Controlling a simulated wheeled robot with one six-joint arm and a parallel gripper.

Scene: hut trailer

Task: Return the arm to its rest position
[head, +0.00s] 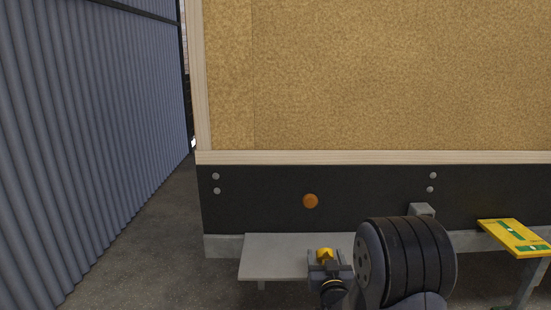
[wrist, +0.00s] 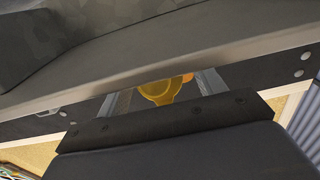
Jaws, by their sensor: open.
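My gripper (head: 328,262) is low in front of the trailer, over the right part of a grey step plate (head: 283,254) in the head view. Its two grey fingers are apart in the wrist view (wrist: 166,88). A yellow rounded piece with a narrow stem (wrist: 158,91) shows between the fingers there. It also shows at the gripper in the head view (head: 325,253). I cannot tell whether the fingers touch it. A large black ribbed part of my arm (head: 412,258) hides what is behind it to the right.
The trailer's tan wall (head: 370,75) and dark lower band (head: 260,205) with an orange round reflector (head: 310,201) stand ahead. A yellow and green panel (head: 515,237) is at right. A blue corrugated wall (head: 90,110) is at left, with bare floor (head: 160,240) between.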

